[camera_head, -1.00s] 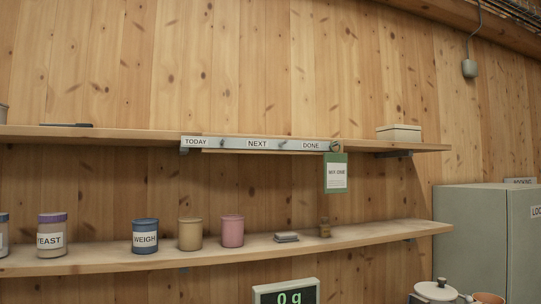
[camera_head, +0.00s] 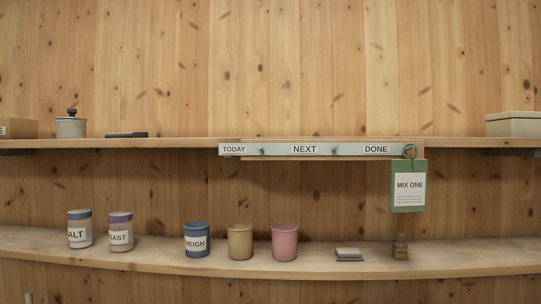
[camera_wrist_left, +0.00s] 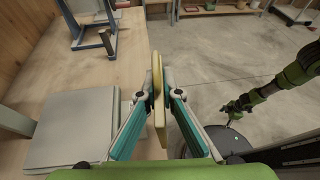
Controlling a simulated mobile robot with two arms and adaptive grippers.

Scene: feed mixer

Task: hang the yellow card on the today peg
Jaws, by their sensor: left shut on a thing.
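The rail (camera_head: 282,150) on the upper shelf's front edge carries the labels TODAY, NEXT and DONE. The today peg (camera_head: 262,151) is just right of the TODAY label and is bare. A green card (camera_head: 408,187) reading MIX ONE hangs by a ring at the DONE end. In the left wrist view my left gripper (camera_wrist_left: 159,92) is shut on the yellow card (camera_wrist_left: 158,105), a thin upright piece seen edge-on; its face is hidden. The head view shows neither gripper. In the left wrist view my right arm's end (camera_wrist_left: 233,108) is small and dark; its jaws are unclear.
Jars and cups (camera_head: 240,242) line the lower shelf (camera_head: 310,265). A canister (camera_head: 71,125) and a pale box (camera_head: 513,124) stand on the upper shelf. In the left wrist view a grey flat-topped box (camera_wrist_left: 75,128) and a blue-grey stand (camera_wrist_left: 92,42) are left of my gripper.

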